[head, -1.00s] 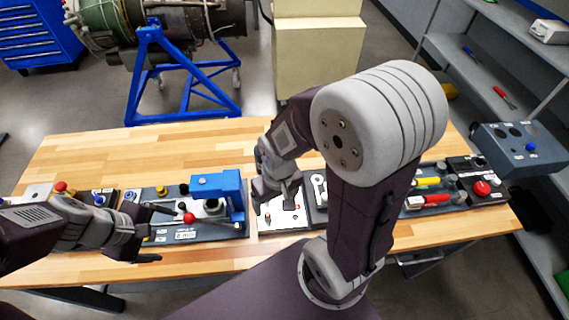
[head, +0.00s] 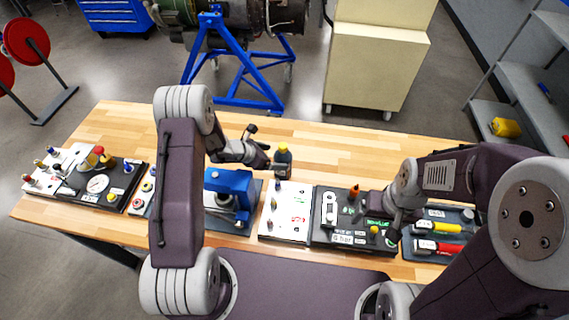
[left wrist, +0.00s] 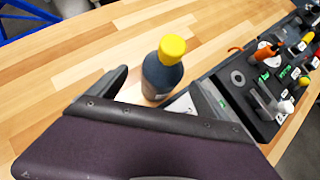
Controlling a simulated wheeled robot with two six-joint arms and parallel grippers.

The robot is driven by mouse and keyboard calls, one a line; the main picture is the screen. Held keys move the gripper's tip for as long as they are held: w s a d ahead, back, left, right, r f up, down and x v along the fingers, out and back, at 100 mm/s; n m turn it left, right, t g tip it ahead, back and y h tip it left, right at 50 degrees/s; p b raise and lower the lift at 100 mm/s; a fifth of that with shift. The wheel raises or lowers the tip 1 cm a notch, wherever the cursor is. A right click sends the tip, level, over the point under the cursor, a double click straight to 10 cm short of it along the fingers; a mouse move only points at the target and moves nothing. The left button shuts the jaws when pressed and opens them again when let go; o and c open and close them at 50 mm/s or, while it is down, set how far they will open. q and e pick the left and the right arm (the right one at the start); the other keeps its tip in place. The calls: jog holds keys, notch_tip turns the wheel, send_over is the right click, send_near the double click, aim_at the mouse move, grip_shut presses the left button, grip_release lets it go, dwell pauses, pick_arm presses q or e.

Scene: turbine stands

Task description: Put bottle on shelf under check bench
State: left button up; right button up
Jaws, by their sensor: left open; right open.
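A dark bottle with a yellow cap (head: 282,162) stands upright on the wooden bench (head: 330,133), behind the white board. It also shows in the left wrist view, where the bottle (left wrist: 162,72) is just beyond and between the finger ends. My left gripper (head: 260,146) is open and level with the bench top, just left of the bottle; I see no grip on it. My right gripper (head: 388,222) is open and empty over the black tool panel, its fingers partly hidden. No shelf under the bench shows in these views.
Boards with gauges, a blue device (head: 230,190), a white board (head: 286,212) and a black tool panel (head: 338,235) line the front of the bench. The back strip is mostly clear. A cream cabinet (head: 378,65), a blue engine stand (head: 225,60) and a grey shelf rack (head: 550,70) stand beyond.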

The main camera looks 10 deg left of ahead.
aim_at(278, 157)
pick_arm(q)
jog(key=shift+w+d+f+p, duration=0.15)
jog(key=shift+w+d+f, duration=0.25)
jog(key=shift+d, duration=0.15)
jog(key=shift+w+d+f+p, duration=0.15)
jog(key=shift+w+d+f, duration=0.2)
jog(key=shift+d, duration=0.2)
jog(key=shift+w+d+f, duration=0.15)
jog(key=shift+w+d, duration=0.05)
jog(key=shift+p+x, duration=1)
jog(key=shift+p, duration=0.25)
jog(key=shift+x, duration=1.1)
jog(key=shift+w+f, duration=0.15)
jog(key=shift+f, duration=0.25)
jog(key=shift+a+r, duration=0.1)
jog(key=shift+a, duration=0.05)
jog(key=c, duration=1.5)
pick_arm(e)
jog(key=r, duration=0.3)
jog(key=shift+w+d+r, duration=0.25)
jog(key=shift+d+r, duration=0.05)
jog(key=shift+d, duration=0.1)
